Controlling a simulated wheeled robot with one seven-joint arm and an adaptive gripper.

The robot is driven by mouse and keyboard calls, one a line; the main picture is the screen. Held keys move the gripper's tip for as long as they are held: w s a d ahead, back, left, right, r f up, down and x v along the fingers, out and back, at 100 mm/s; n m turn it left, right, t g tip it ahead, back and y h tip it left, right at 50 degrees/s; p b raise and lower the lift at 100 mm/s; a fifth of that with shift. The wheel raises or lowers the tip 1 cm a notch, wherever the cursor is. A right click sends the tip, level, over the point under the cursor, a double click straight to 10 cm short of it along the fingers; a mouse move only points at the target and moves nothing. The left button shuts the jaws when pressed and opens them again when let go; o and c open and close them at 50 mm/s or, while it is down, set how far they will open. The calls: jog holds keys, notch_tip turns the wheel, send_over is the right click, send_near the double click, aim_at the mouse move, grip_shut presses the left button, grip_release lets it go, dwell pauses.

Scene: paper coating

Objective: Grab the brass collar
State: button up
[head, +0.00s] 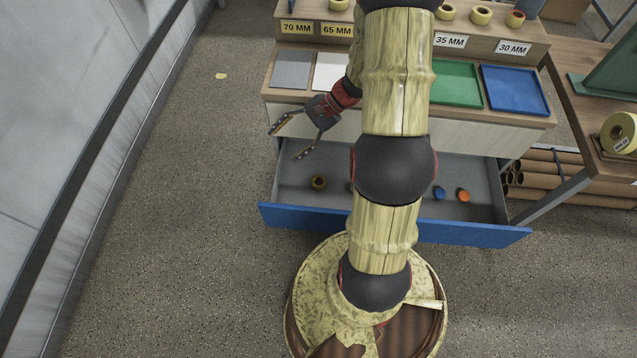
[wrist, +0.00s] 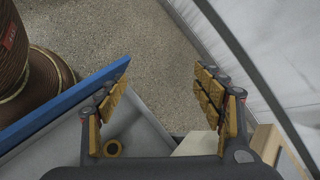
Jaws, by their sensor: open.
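The brass collar (head: 318,183) is a small dark gold ring lying on the grey floor of the open drawer, in its left part. In the wrist view the collar (wrist: 113,148) shows low, beside the base of the left finger and partly cut off by my gripper's body. My gripper (head: 293,140) is open and empty, above the drawer's left end, up and left of the collar in the head view. In the wrist view the two fingers of my gripper (wrist: 163,105) stand wide apart, with the drawer edge and floor behind them.
The drawer has a blue front (head: 475,233). A blue piece (head: 439,192) and an orange piece (head: 463,195) lie in its right part; my arm hides its middle. Above are a green tray (head: 457,84) and a blue tray (head: 515,90). Brown tubes (head: 560,180) lie right.

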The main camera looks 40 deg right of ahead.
jog(key=s+d+f+m+t, duration=0.2)
jog(key=d+f+m+t, duration=0.5)
jog(key=f, duration=1)
jog(key=m+t+h, duration=0.2)
jog(key=m+h, duration=0.3)
jog(key=m, duration=0.4)
send_near(324, 184)
jog(key=w, duration=0.3)
jog(key=shift+w+a+r, duration=0.1)
jog(key=shift+w+r, duration=0.1)
jog(key=shift+w, duration=0.15)
jog(key=shift+s+f, duration=0.1)
jog(key=shift+f, duration=0.25)
jog(key=x, duration=0.2)
jog(key=b+x, duration=0.1)
jog(key=x, duration=0.1)
jog(key=b+x, duration=0.1)
jog(key=x, duration=0.1)
jog(key=shift+a+f, duration=0.4)
jog(key=shift+a, duration=0.05)
jog(key=shift+w+a+b, duration=0.15)
jog(key=shift+w+b, duration=0.25)
jog(key=shift+w, duration=0.15)
jog(key=c, duration=0.3)
jog(key=c, duration=1.1)
